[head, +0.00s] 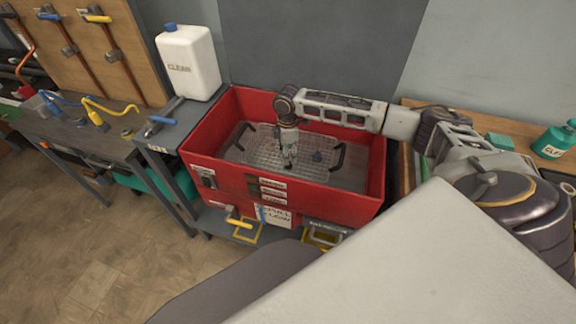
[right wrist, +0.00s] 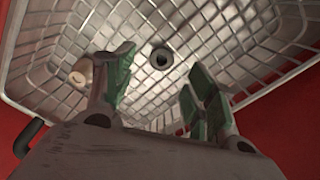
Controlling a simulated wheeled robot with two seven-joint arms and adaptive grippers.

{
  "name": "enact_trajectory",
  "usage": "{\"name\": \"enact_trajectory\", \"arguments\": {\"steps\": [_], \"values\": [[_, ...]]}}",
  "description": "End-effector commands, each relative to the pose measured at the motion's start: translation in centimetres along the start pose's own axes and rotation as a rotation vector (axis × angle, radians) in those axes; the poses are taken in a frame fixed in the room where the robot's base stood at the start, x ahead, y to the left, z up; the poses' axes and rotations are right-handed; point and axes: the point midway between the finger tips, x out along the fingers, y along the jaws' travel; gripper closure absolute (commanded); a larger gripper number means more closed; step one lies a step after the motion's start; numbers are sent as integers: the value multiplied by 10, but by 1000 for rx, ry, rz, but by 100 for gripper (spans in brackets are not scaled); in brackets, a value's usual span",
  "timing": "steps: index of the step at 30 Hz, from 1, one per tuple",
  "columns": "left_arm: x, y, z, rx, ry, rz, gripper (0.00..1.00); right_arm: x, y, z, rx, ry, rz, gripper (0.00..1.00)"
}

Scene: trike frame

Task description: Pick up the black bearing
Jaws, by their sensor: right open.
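The black bearing (right wrist: 162,59), a small dark ring with a hole, lies on the floor of a wire basket (right wrist: 225,30) in the right wrist view. The basket (head: 262,150) sits inside a red tub (head: 225,178) in the head view. A small dark thing (head: 317,157) shows in the basket there; I cannot tell if it is the bearing. My right gripper (head: 289,163) points down into the basket. In the wrist view its green-padded fingers (right wrist: 158,75) are spread apart and empty, with the bearing seen beyond the gap between them. My left gripper is not in view.
A pale round piece (right wrist: 82,74) lies in the basket left of the bearing. Black handles (head: 338,157) stand at the basket's ends, and the tub walls surround it. A white jug (head: 188,62) stands left of the tub, and a green bottle (head: 553,142) at right.

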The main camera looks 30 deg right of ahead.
Motion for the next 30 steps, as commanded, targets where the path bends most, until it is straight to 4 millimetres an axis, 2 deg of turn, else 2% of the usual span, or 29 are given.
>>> {"name": "enact_trajectory", "arguments": {"steps": [8, 18, 24, 30], "values": [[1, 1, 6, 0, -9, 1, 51, 16, -2, 1, 1, -2, -1, 44], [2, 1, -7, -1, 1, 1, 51, 49, -3, 1, 0, -1, -1, 44], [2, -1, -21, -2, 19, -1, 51, 52, -3, 1, -1, 0, 0, 44], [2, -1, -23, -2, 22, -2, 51, 52, -3, 1, 0, 0, 0, 44]]}}
